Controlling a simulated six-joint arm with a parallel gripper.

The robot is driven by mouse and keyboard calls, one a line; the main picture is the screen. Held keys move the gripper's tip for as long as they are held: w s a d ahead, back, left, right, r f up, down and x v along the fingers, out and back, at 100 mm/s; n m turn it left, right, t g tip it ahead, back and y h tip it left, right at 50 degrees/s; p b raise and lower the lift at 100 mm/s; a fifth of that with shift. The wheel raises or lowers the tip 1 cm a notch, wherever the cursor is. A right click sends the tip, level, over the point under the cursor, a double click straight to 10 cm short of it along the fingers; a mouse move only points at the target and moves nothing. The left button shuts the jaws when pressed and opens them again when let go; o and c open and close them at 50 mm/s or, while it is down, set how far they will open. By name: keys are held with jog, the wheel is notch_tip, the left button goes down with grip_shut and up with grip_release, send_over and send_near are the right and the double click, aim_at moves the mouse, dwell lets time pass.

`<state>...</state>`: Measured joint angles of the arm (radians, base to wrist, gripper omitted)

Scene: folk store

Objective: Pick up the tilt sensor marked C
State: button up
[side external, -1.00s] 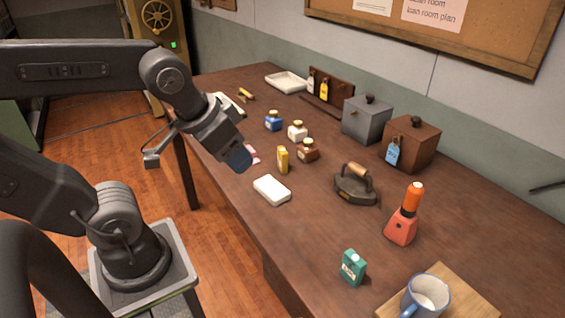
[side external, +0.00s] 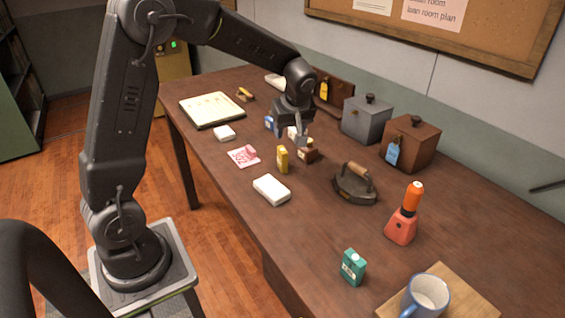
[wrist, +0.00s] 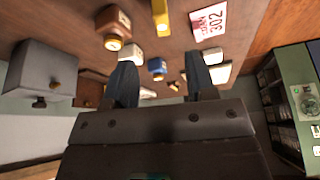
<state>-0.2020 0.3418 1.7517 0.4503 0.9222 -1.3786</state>
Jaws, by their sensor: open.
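I cannot read a letter C on any item, so I cannot tell which one is the tilt sensor. My gripper (side external: 300,138) points down over the group of small capped bottles on the table. In the wrist view its two fingers (wrist: 160,62) are apart and nothing is held between them. A blue bottle (wrist: 157,67) shows between the fingers, with a white bottle (wrist: 131,54) close to the left finger. In the side view my gripper partly hides the blue bottle (side external: 269,123) and the white one; the brown bottle (side external: 308,156) is just in front.
A yellow box (side external: 283,160), a pink card (side external: 243,155), white blocks (side external: 271,190) and an iron (side external: 355,188) lie nearby. Grey (side external: 367,122) and brown (side external: 410,145) lidded boxes stand behind. A teal box (side external: 352,267) stands in front. The table between is clear.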

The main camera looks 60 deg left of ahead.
aim_at(283, 150)
jog(key=x, duration=1.3)
jog(key=shift+s+a+f, duration=0.1)
jog(key=shift+a, duration=0.1)
grip_shut()
